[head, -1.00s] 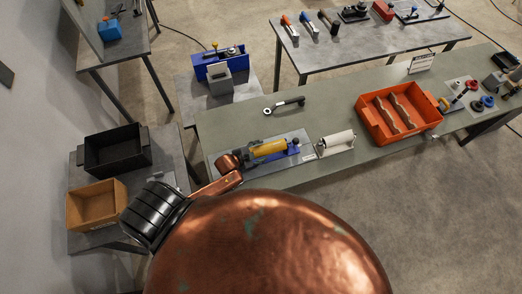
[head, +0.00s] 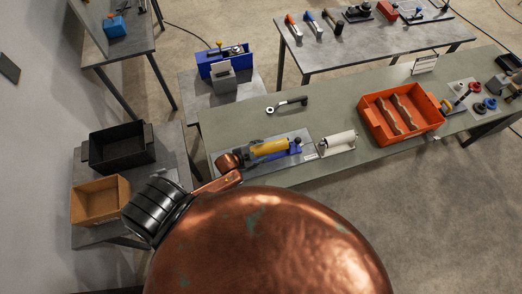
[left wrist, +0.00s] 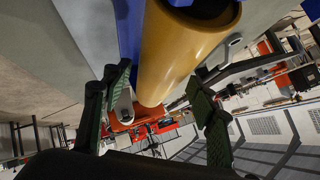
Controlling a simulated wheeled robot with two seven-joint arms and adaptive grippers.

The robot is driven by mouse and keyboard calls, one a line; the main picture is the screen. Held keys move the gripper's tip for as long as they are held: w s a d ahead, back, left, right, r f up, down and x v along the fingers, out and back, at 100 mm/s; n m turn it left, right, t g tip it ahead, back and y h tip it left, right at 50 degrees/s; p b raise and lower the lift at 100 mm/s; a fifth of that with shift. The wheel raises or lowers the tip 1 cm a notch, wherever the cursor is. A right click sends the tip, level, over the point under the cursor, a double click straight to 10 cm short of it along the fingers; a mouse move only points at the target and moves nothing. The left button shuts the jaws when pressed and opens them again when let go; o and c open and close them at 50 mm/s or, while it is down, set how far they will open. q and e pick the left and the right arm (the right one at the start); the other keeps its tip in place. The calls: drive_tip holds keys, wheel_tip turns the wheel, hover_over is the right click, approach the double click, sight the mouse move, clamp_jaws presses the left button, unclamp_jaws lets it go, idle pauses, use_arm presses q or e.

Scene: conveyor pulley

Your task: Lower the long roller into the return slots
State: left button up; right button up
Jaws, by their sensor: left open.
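A yellow roller (head: 270,147) lies over a blue holder (head: 287,153) on a grey plate on the long green table. It also shows large in the left wrist view (left wrist: 178,50), with a dark end at the top. My left gripper (left wrist: 160,85) is open there, one green-padded finger on each side of the roller's line; I cannot tell whether they touch it. In the head view my left gripper (head: 244,158) is small and partly hidden at the roller's left end. A white roller (head: 338,142) rests to the right on the plate. My right gripper is not seen.
An orange bin (head: 373,126) with dividers stands right of the white roller. A black-handled wrench (head: 287,105) lies behind the yellow roller. A black bin (head: 118,151) and a tan box (head: 97,203) stand on the left side table. Bare green tabletop shows behind the rollers.

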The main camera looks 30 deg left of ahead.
use_arm(q)
drive_tip(key=shift+o, duration=0.7)
drive_tip(key=o, duration=0.4)
drive_tip(key=shift+s+f, duration=0.25)
drive_tip(key=shift+f, duration=0.1)
drive_tip(key=shift+o, duration=0.6)
drive_tip(key=shift+w+r, duration=0.1)
drive_tip(key=shift+r, duration=0.1)
drive_tip(key=o, duration=0.3)
drive_tip(key=shift+w+r, duration=0.1)
drive_tip(key=shift+o, duration=0.5)
drive_tip(key=shift+o, duration=1.2)
